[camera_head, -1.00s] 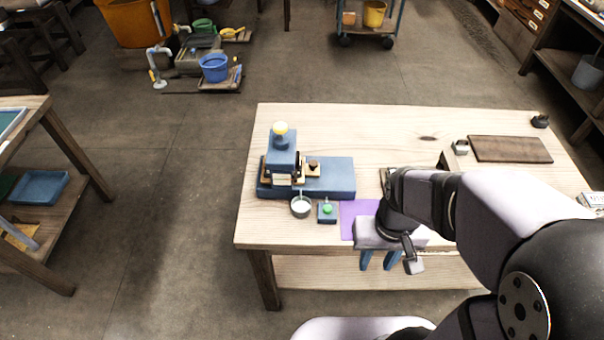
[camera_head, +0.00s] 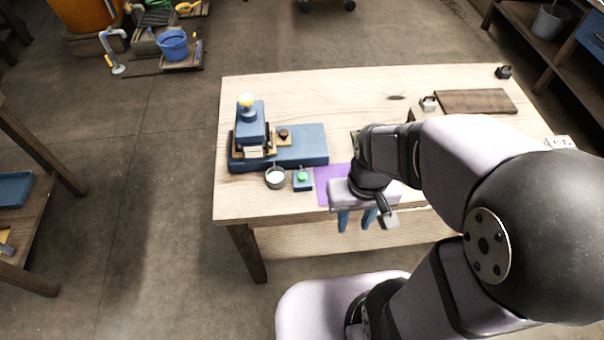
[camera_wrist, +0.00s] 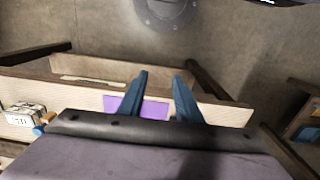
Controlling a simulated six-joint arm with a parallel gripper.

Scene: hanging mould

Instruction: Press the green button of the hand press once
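The hand press (camera_head: 250,125) is a blue upright block with a yellow-white knob on top, standing on a blue base at the left of the wooden table. The green button (camera_head: 302,177) sits on a small blue box in front of the press base, beside a small round cup. My gripper (camera_head: 356,220) has blue fingers pointing down at the table's front edge, to the right of the button and apart from it. In the wrist view the two fingers (camera_wrist: 158,85) stand apart with nothing between their tips. The button does not show in the wrist view.
A purple mat (camera_head: 324,186) lies right of the button, partly behind my gripper. The small grey cup (camera_head: 275,177) stands left of the button. A dark brown board (camera_head: 476,101) and small weights lie at the table's back right. The table's middle back is clear.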

